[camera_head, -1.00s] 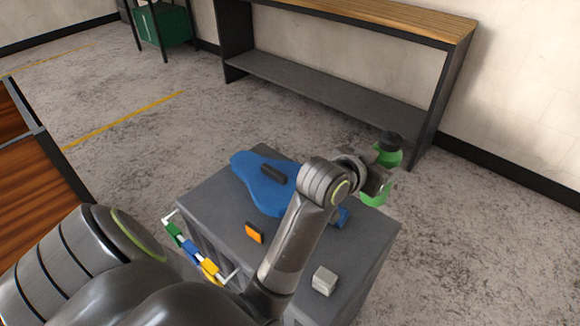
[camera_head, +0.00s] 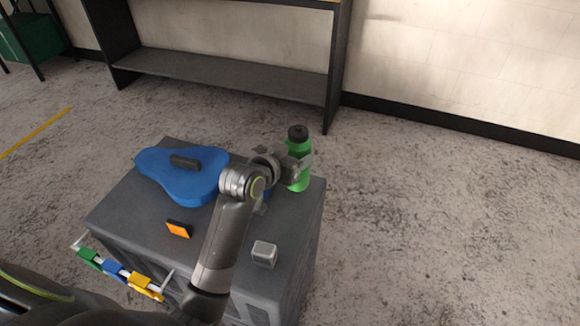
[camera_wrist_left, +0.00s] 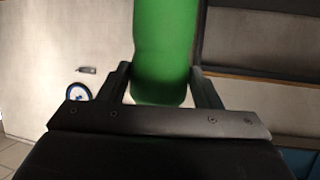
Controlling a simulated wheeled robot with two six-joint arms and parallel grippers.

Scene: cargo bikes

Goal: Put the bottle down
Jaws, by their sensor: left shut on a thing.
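A green bottle (camera_head: 299,176) with a black cap is held upright by my left gripper (camera_head: 296,168), at the far right corner of a grey box-like table. The gripper is shut around the bottle's body. In the left wrist view the green bottle (camera_wrist_left: 165,45) sits between the two dark fingers of the gripper (camera_wrist_left: 165,85). I cannot tell for sure whether the bottle's base touches the table top or hangs over its edge. My right gripper does not show.
On the grey table (camera_head: 135,215) lie a blue saddle-shaped piece (camera_head: 180,185) with a dark block (camera_head: 185,162), an orange-and-black block (camera_head: 178,229) and a whitish cube (camera_head: 264,253). Coloured clips (camera_head: 115,270) hang at its front left. A shelf unit (camera_head: 220,80) stands behind.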

